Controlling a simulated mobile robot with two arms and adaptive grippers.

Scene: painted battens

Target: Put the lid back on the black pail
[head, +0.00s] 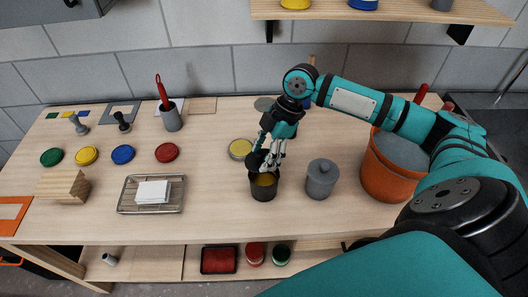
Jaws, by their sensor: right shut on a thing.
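The black pail (264,190) stands near the front middle of the bench, upright and open, with yellow showing inside. My right gripper (270,155) reaches down over the pail from behind and is shut on a dark lid (257,161). The lid looks tilted, at the back left of the pail's mouth. My fingers partly hide it, and I cannot tell whether it touches the rim. My left gripper is not in view.
A lidded grey pail (321,180) stands close to the right, with an orange bucket (388,178) beyond it. A yellow-topped round tin or disc (241,149) lies behind left. A wire tray (152,207) holds white sheets. The bench between tray and black pail is clear.

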